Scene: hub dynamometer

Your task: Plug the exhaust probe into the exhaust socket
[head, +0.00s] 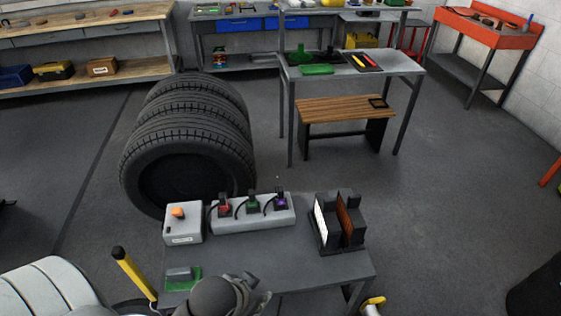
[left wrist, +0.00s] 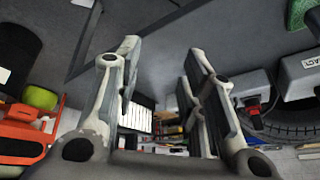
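My left gripper (head: 248,290) is over the near edge of the grey table (head: 290,268). In the left wrist view its fingers (left wrist: 163,62) stand apart with nothing between them. On the table, a light grey strip (head: 268,218) holds a red plug (head: 225,208), a green plug (head: 253,206) and a purple plug (head: 281,203), each with a dark cable. The red plug also shows in the left wrist view (left wrist: 252,104). I cannot tell which is the exhaust probe or where the exhaust socket is. My right gripper is out of view.
A grey box (head: 183,228) with an orange button stands left of the strip. A dark rack (head: 338,232) with upright panels stands at the right. A green pad (head: 190,286) lies at the front left, by a yellow bar (head: 134,273). Tyres (head: 185,150) stand behind.

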